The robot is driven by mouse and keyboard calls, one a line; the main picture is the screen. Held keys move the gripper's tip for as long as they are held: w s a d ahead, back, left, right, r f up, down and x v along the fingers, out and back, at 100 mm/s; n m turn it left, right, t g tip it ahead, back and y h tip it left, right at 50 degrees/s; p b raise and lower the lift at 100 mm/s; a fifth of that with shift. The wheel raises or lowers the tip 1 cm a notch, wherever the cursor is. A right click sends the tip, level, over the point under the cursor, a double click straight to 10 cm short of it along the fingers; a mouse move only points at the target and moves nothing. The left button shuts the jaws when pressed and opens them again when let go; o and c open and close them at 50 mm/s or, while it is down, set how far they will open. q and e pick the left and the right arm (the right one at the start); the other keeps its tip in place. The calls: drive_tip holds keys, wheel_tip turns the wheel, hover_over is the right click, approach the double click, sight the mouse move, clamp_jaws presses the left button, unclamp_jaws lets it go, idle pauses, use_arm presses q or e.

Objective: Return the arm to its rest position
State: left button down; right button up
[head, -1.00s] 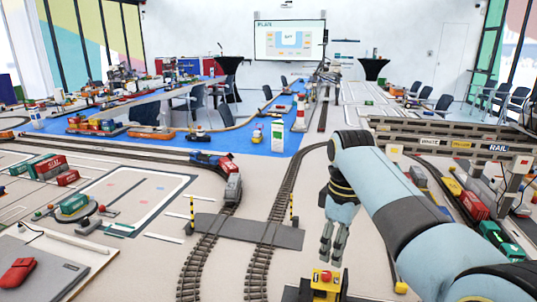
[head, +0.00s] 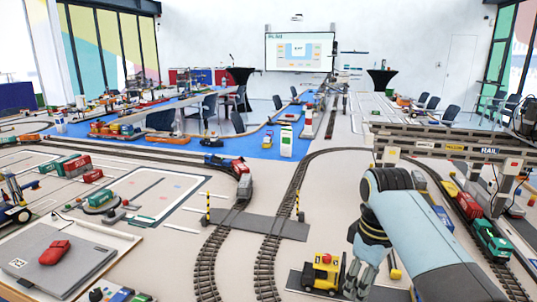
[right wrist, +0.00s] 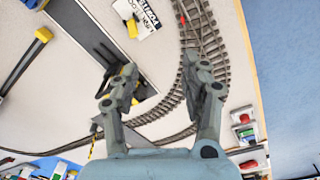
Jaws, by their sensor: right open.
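My right arm comes in from the lower right of the head view. My left gripper does not show in either view.
Curved railway tracks (head: 288,215) run through the middle, with a grey crossing plate (head: 257,226). A train with red and green wagons (head: 491,240) stands at the right under a rail bridge (head: 447,147). A grey laptop-like slab (head: 58,262) lies at lower left.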

drive_tip(key=s+d+f+m+t, duration=0.1)
drive_tip(key=s+d+m, duration=0.15)
drive_tip(key=s, duration=0.35)
drive_tip(key=s+d+f+m, duration=0.2)
drive_tip(key=s+d, duration=0.2)
drive_tip(key=s, duration=0.3)
drive_tip(key=s+d+r+m+t+h, duration=0.15)
drive_tip(key=s+r, duration=0.25)
drive_tip(key=s, duration=0.4)
drive_tip(key=s+r+m+t+y, duration=0.15)
drive_tip(key=s+r, duration=0.25)
drive_tip(key=s, duration=0.4)
wheel_tip(320, 180, down, 34)
drive_tip(key=s+d+g+b, duration=0.2)
drive_tip(key=d+b, duration=0.1)
drive_tip(key=b, duration=0.6)
use_arm(q)
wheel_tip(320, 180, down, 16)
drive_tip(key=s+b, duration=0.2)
drive_tip(key=b, duration=0.5)
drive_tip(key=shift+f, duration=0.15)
use_arm(e)
drive_tip(key=s+f, duration=0.9)
drive_tip(key=f, duration=0.3)
drive_tip(key=s+f+g, duration=0.1)
drive_tip(key=s+f, duration=0.8)
drive_tip(key=f, duration=0.3)
drive_tip(key=shift+s+d+m+g+h, duration=0.3)
drive_tip(key=shift+s+d+m+h, duration=0.05)
drive_tip(key=shift+d+h, duration=0.05)
